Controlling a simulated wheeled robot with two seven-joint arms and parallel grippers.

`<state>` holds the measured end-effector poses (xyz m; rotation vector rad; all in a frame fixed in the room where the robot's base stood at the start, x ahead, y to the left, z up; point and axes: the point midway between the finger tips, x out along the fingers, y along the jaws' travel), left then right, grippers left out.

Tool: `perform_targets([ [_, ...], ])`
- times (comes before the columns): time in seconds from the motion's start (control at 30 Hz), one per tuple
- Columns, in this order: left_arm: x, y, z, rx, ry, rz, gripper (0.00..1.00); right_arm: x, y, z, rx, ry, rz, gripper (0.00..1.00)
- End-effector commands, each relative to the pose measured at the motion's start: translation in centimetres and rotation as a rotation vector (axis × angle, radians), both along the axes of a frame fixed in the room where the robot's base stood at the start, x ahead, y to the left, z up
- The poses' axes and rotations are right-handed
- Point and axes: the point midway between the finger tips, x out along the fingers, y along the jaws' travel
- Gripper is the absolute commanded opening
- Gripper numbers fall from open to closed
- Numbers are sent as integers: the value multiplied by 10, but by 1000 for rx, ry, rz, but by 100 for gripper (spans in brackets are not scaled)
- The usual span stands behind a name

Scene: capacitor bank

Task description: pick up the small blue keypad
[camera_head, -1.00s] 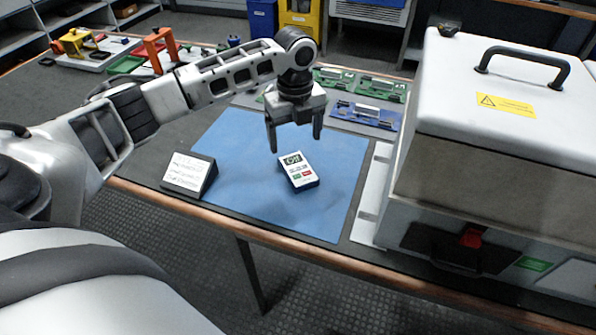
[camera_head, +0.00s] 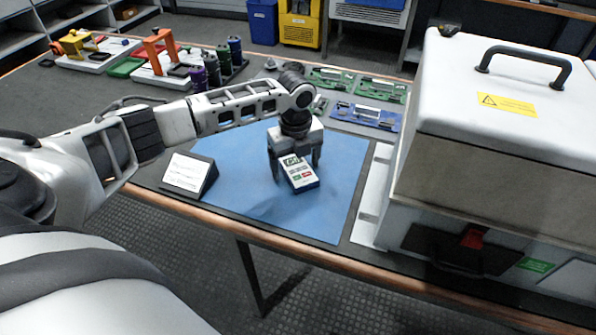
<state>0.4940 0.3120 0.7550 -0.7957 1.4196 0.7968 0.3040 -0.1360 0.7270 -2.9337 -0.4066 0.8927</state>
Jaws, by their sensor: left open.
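The small keypad (camera_head: 300,177) lies on the blue mat (camera_head: 240,200). It has a white face with a small display, green and red buttons, and dark blue sides. My left gripper (camera_head: 296,172) points down over the far part of the keypad. Its fingers are open, one on the left and one on the right of the keypad. I cannot tell whether either finger touches it. My right gripper is not in view.
A white sign on a dark stand (camera_head: 188,174) is on the mat's left edge. A large white-lidded machine (camera_head: 480,150) fills the right side. Green and blue circuit boards (camera_head: 365,115) lie behind the mat. Dark and purple cylinders (camera_head: 212,68) stand further back left.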

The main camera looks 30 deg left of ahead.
Motion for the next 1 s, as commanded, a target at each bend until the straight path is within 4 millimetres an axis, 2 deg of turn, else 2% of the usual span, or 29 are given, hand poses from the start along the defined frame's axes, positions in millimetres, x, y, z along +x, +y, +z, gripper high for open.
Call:
perform_targets([
  [0.3, 0, -1, -2, -1, 1, -1, 82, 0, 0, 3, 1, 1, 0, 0],
  [0.33, 0, -1, -2, -1, 1, -1, 79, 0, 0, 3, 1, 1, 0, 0],
  [0.5, 0, 0, -3, 0, 0, -1, 32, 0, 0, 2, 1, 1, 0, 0],
  [0.87, 0, 0, -1, 0, -1, 0, 32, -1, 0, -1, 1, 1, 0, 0],
  [1.0, 1, 0, 12, 0, -2, 0, 32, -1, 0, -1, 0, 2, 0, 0],
])
